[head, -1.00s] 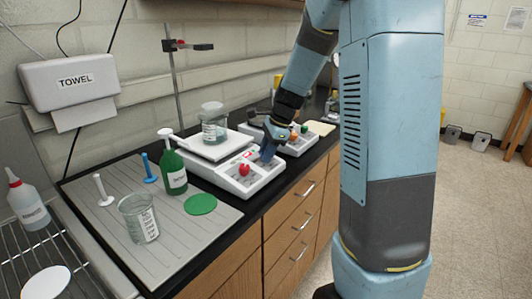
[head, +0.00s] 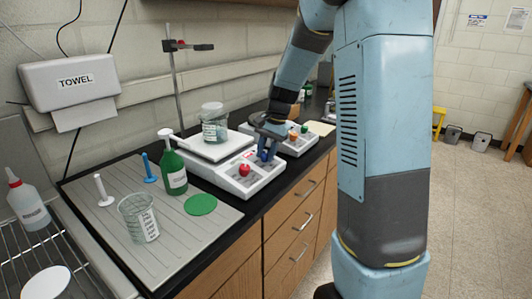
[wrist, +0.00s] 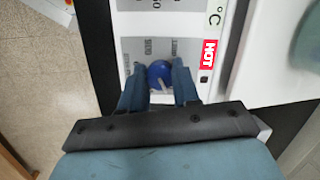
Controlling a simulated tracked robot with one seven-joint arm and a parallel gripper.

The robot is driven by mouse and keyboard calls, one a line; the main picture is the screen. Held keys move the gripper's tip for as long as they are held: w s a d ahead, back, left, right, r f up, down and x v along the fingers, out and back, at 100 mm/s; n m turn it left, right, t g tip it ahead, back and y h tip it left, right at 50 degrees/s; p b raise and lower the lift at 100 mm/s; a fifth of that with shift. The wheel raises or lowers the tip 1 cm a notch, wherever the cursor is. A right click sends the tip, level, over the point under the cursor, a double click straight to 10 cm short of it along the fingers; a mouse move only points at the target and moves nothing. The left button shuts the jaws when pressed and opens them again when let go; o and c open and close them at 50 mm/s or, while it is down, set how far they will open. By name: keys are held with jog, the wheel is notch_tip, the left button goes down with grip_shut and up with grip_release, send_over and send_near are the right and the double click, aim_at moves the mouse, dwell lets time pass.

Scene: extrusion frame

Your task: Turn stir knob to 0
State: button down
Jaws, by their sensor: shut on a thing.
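The white hot plate stirrer (head: 230,178) stands on the dark counter, with a red knob (head: 244,169) and a blue knob (head: 265,155) on its front panel. The blue knob is taken as the stir knob. In the wrist view the blue knob (wrist: 160,73) sits between the two blue fingers, and a pale pointer line shows on it. My gripper (wrist: 159,80) is shut on this knob, one finger on each side. In the head view my gripper (head: 267,142) reaches down to the panel from behind. The small panel lettering is too blurred to read surely.
A beaker (head: 214,121) stands on the hot plate. A second device (head: 298,142) with green and orange knobs is close to the right of my gripper. A green bottle (head: 172,166), a glass beaker (head: 138,217) and a green disc (head: 201,204) are at left.

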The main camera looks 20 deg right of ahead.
jog(key=shift+s+n, duration=0.1)
jog(key=shift+n, duration=0.4)
jog(key=c, duration=0.8)
grip_release()
jog(key=v, duration=1.3)
jog(key=shift+a+r, duration=0.1)
jog(key=shift+r, duration=0.3)
